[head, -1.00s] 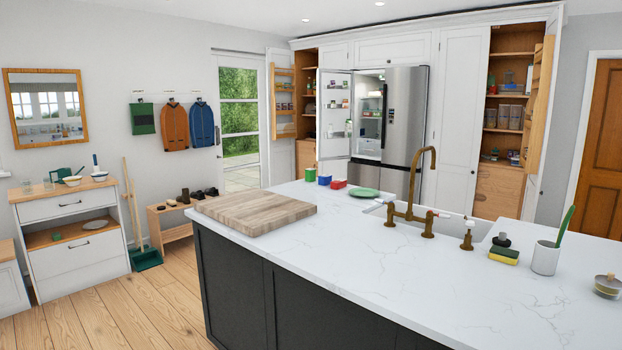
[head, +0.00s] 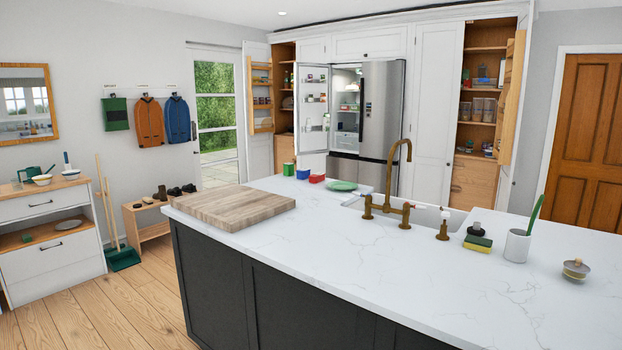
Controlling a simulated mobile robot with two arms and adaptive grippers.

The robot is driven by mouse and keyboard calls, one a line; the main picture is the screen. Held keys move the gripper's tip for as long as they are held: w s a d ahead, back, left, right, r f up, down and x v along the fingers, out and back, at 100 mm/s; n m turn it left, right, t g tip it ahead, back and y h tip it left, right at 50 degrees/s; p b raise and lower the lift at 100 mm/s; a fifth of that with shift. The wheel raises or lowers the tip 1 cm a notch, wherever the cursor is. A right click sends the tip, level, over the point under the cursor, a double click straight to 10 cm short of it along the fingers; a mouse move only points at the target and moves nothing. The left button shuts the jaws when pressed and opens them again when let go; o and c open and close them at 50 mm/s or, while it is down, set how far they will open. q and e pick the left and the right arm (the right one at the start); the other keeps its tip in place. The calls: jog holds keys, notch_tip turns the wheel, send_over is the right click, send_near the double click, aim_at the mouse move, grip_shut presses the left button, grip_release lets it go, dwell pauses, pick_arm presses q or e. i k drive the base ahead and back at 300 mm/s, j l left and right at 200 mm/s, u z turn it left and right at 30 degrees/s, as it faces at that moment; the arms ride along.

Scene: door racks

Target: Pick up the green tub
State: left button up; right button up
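A small green tub (head: 288,169) stands upright on the far edge of the white island worktop (head: 400,260), left of the middle of the head view. A blue tub (head: 302,173) and a red tub (head: 316,178) stand close to its right. The green tub is small in the picture, so its lid and contents cannot be made out. Neither of my grippers shows in the head view.
A wooden board (head: 230,205) lies on the island nearer than the tubs. A green plate (head: 342,185), a brass tap (head: 404,190) and the sink are to the tubs' right. The fridge door (head: 312,110) stands open behind.

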aim_at(289, 168)
jog(key=i+j+u, duration=0.65)
jog(key=u, duration=0.15)
jog(key=i+j+u, duration=0.4)
jog(key=i+u, duration=0.55)
jog(key=i, duration=1.85)
jog(key=i+l+z, duration=0.1)
jog(key=i+z, duration=0.2)
jog(key=i, duration=0.25)
jog(key=i+z, duration=0.3)
jog(key=i, duration=0.2)
jog(key=i+j+z, duration=0.15)
jog(key=i+z, duration=0.15)
jog(key=i, duration=0.25)
jog(key=i+j+z, duration=0.25)
jog(key=i, duration=0.25)
jog(key=i+l+z, duration=0.2)
jog(key=i+z, duration=0.2)
jog(key=i+l+z, duration=0.1)
jog(key=i+z, duration=0.3)
jog(key=i+j+z, duration=0.1)
jog(key=i+z, duration=0.3)
jog(key=i+j+z, duration=0.2)
jog(key=i+z, duration=0.2)
jog(key=i+j+z, duration=0.45)
jog(key=l, duration=0.1)
